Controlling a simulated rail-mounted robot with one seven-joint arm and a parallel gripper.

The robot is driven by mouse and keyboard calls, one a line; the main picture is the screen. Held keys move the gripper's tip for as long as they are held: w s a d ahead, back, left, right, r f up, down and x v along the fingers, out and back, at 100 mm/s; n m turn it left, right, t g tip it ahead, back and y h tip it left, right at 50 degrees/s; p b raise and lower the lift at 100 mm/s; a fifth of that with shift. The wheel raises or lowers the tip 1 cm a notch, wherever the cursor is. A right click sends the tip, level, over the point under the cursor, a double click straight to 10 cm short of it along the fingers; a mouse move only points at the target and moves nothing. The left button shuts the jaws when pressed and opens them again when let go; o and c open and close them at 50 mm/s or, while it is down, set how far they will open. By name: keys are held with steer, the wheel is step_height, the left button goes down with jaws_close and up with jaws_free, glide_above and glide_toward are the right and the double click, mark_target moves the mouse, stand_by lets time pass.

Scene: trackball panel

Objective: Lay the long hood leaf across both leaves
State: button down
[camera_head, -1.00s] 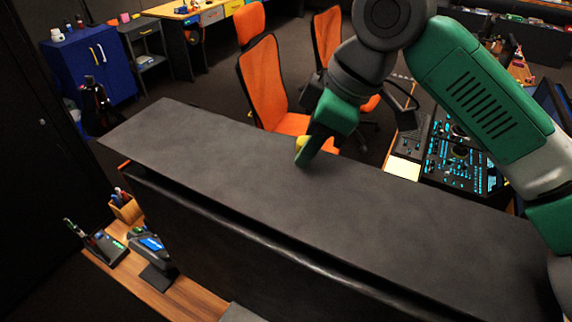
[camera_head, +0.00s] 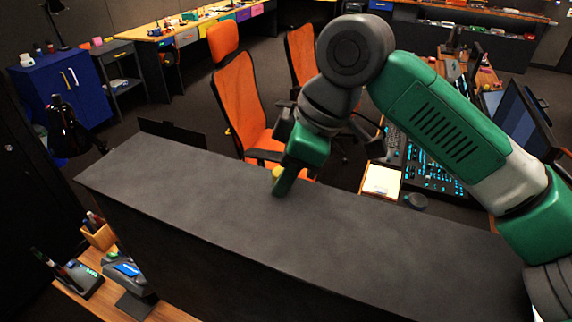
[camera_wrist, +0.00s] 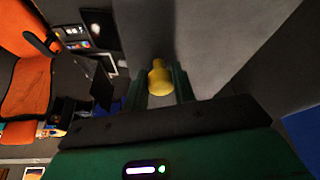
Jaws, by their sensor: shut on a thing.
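The long hood leaf (camera_head: 360,225) is a long dark grey panel stretching across the head view from left to lower right. My gripper (camera_head: 280,184) is over its far edge, shut on a yellow knob (camera_head: 276,173) of the leaf. In the wrist view the yellow knob (camera_wrist: 159,80) sits between the two green fingers of my gripper (camera_wrist: 161,88), with the grey leaf surface (camera_wrist: 220,35) beyond. The two leaves below are hidden by the long leaf. I cannot tell whether the long leaf touches what is under it.
A lit control panel (camera_head: 432,172) is beyond the leaf at right. Orange chairs (camera_head: 240,100) stand behind it. A wooden desk (camera_head: 160,312) with a pen holder (camera_head: 101,237) and a handheld device (camera_head: 125,270) is at lower left. A blue cabinet (camera_head: 65,105) stands at far left.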

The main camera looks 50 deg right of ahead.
steer(key=shift+f, duration=0.25)
steer(key=c, duration=1.1)
jaws_free()
steer(key=shift+o, duration=0.2)
steer(key=shift+r, duration=0.1)
steer(key=p+v, duration=0.1)
steer(key=v, duration=0.6)
steer(key=shift+r, duration=0.3)
steer(key=shift+s+d, duration=0.1)
